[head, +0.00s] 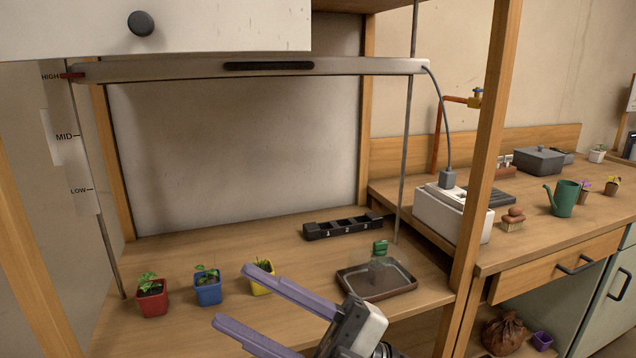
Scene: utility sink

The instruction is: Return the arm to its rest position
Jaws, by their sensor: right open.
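My right gripper (235,294) is in the lower middle of the head view, over the front edge of the wooden shelf (240,235). Its two purple fingers are spread wide and point left, with nothing between them. The upper fingertip appears close in front of the yellow pot (262,277) and partly covers it; I cannot tell whether they touch. My left gripper is not in view.
A red pot (152,299) and a blue pot (208,289) stand left of the gripper. A dark tray (402,290) with a clear cover lies right. A lamp bar (190,70) hangs above.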

